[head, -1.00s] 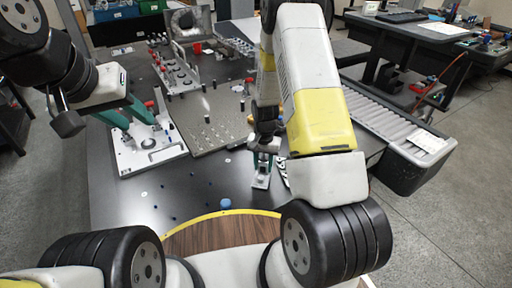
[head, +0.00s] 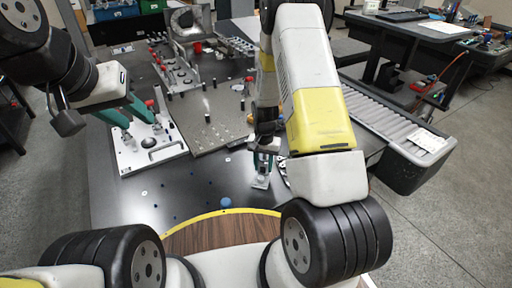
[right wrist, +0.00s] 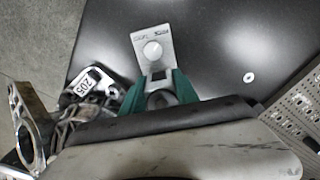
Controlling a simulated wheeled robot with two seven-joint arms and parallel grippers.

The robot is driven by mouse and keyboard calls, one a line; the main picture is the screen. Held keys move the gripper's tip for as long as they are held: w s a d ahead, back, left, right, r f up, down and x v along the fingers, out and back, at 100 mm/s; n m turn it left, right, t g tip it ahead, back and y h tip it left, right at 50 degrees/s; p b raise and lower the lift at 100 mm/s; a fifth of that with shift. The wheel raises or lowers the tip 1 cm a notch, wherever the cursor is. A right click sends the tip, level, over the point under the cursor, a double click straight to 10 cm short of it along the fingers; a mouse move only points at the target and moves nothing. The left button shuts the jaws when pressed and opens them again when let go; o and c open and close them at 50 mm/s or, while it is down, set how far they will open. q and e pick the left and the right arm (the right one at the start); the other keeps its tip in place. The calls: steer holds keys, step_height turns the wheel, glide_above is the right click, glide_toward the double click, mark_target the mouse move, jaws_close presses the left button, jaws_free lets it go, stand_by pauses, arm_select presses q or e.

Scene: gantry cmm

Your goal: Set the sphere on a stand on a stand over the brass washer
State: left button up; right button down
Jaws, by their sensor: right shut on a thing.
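My right gripper (head: 263,165) has its green fingers shut on the sphere on a stand (head: 261,182), low over the dark table near its front. In the right wrist view, the sphere on a stand (right wrist: 152,52) is a grey block with a pale round ball, and the green fingers (right wrist: 160,90) grip its near end. I cannot tell if its base touches the table. A small pale washer (right wrist: 248,77) lies apart from it; its brass colour is not clear. My left gripper (head: 141,128) is open over a white fixture plate (head: 128,160).
A perforated plate (head: 210,125) with several pegs lies behind my right gripper. A blue dome (head: 225,202) and small dots are on the front table. A tagged metal part (right wrist: 92,82) lies left of the block in the wrist view. A roller conveyor (head: 385,125) runs at right.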

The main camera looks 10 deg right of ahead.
mark_target(264, 160)
steer(key=c, duration=0.8)
jaws_free()
steer(key=shift+c, duration=0.2)
steer(key=shift+r, duration=0.1)
step_height(264, 160, up, 8)
steer(key=shift+f, duration=0.2)
